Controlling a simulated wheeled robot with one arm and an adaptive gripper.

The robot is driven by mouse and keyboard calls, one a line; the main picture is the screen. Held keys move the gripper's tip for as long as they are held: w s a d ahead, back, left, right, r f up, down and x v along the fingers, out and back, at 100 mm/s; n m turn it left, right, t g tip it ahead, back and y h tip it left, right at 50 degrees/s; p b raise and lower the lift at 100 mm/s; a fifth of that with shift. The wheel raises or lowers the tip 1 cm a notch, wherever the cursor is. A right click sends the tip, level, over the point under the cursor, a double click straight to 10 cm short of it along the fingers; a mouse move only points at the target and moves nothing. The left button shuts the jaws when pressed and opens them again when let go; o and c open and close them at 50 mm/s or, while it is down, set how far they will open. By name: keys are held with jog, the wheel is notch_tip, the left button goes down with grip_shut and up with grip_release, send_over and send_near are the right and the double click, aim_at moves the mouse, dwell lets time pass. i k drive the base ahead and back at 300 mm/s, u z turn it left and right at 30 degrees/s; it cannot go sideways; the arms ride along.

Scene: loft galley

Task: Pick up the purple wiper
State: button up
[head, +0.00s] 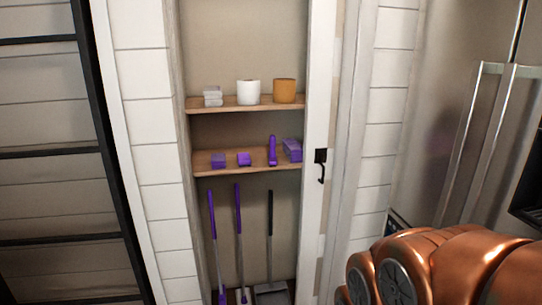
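Several purple items stand on the lower wooden shelf of a narrow recessed closet in the head view. A slim upright purple item (272,151) with a wider base looks most like a wiper, but it is too small to be sure. To its right is a larger purple block (292,150), and to its left are two small purple items, one (244,159) lower and rounded, one (218,161) box-like. My copper arm shows at the bottom right, apart from the shelf. My gripper is not in view.
The upper shelf (228,105) holds a white roll (248,92), an orange-brown container (284,91) and a grey stack (212,96). Long-handled tools, two with purple handles (238,212), stand below. A door edge with a black handle (321,165) borders the opening's right; a steel fridge (440,120) stands farther right.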

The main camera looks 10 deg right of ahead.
aim_at(273, 160)
jog(key=u, duration=0.7)
jog(key=i, duration=1.55)
jog(key=z, duration=0.05)
